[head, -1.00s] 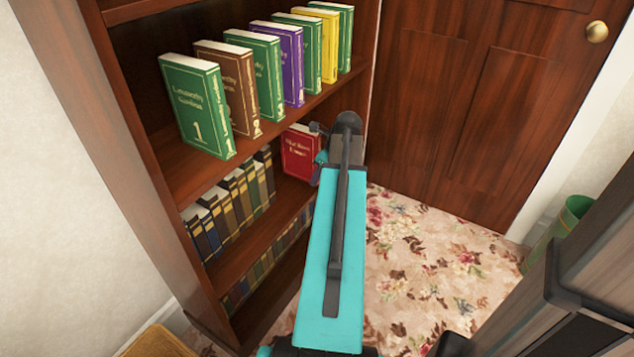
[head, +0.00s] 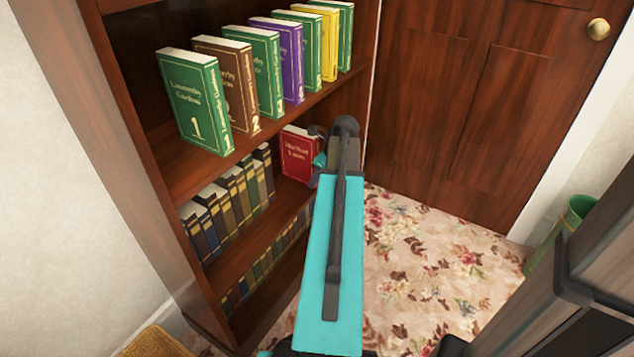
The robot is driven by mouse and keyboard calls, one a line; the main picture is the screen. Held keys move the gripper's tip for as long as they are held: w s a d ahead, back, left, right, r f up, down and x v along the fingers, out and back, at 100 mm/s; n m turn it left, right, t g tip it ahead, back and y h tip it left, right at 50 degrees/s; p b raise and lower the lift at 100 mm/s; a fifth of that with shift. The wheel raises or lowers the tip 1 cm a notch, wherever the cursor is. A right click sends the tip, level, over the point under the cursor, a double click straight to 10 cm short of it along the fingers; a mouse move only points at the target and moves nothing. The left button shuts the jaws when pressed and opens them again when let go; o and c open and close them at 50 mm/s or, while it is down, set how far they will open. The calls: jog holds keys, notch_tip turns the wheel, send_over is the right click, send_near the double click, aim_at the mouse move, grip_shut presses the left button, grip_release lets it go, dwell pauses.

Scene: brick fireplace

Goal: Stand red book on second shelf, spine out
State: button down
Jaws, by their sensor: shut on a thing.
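The red book (head: 299,157) is upright at the right part of the second shelf (head: 282,207), below the top row of books. Its front cover with gold lettering faces me, and pale page edges show along its top. My gripper (head: 319,163) is at the book's right edge and shut on it, mostly hidden behind my teal arm. The book's spine and its right side are hidden by the gripper, and I cannot tell whether its bottom touches the shelf board.
Dark books (head: 232,195) fill the left of the second shelf, with a gap before the red book. Green, brown, purple and yellow books (head: 290,55) stand on the shelf above. A wooden door (head: 470,110) and green bin (head: 562,232) are at right. Floral carpet (head: 420,250) is clear.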

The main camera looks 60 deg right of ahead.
jog(key=shift+f, duration=0.25)
jog(key=c, duration=1.4)
grip_release()
jog(key=shift+f, duration=0.1)
jog(key=shift+c, duration=0.2)
jog(key=p+v, duration=0.3)
jog(key=v, duration=0.9)
